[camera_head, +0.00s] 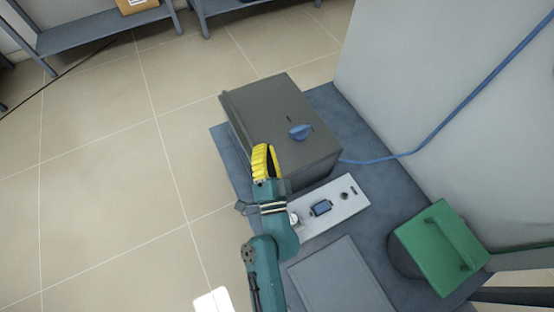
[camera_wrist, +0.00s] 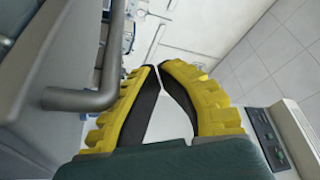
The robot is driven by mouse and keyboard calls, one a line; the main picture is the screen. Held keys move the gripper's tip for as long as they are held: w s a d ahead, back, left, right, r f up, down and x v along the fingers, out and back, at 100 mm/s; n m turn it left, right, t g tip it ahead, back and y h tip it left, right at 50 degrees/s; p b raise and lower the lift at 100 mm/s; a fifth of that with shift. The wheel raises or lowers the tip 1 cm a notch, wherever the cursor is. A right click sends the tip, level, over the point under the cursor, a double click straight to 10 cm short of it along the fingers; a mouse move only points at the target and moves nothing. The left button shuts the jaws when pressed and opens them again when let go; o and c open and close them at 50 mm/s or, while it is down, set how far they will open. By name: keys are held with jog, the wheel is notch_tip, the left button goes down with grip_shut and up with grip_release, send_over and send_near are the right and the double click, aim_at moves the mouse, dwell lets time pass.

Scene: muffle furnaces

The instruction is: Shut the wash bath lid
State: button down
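A dark grey box-shaped unit (camera_head: 270,112) with a blue knob (camera_head: 300,131) stands on the blue-grey bench top. I cannot tell for sure whether it is the wash bath or how its lid stands. My gripper (camera_head: 262,150), with yellow fingers, is at the unit's near left side and partly covers its edge. In the wrist view my gripper (camera_wrist: 158,66) has its fingertips together or nearly so, with nothing seen between them. A bent grey bar handle (camera_wrist: 82,98) on a grey surface lies just left of the left finger; contact is unclear.
A pale control panel (camera_head: 335,205) with a small display lies in front of the unit. A green block with a handle (camera_head: 440,248) stands at the right, and a flat grey panel (camera_head: 340,278) is nearer. A blue cable (camera_head: 410,153) runs right. Tiled floor at left is open.

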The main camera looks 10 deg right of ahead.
jog(key=r+p, duration=0.1)
jog(key=r, duration=0.1)
jog(key=a+r+p, duration=0.1)
jog(key=p, duration=0.1)
jog(key=shift+s+r, duration=0.1)
jog(key=shift+r, duration=0.25)
jog(key=s+f+b, duration=0.1)
jog(key=f+b, duration=0.1)
jog(key=b, duration=0.1)
jog(key=shift+s+d+f, duration=0.2)
jog(key=shift+s+d, duration=0.05)
jog(key=shift+s, duration=0.15)
jog(key=s+d+f+b, duration=0.1)
jog(key=s+d+b, duration=0.2)
jog(key=s, duration=0.4)
jog(key=shift+d+b, duration=0.35)
jog(key=shift+b, duration=0.35)
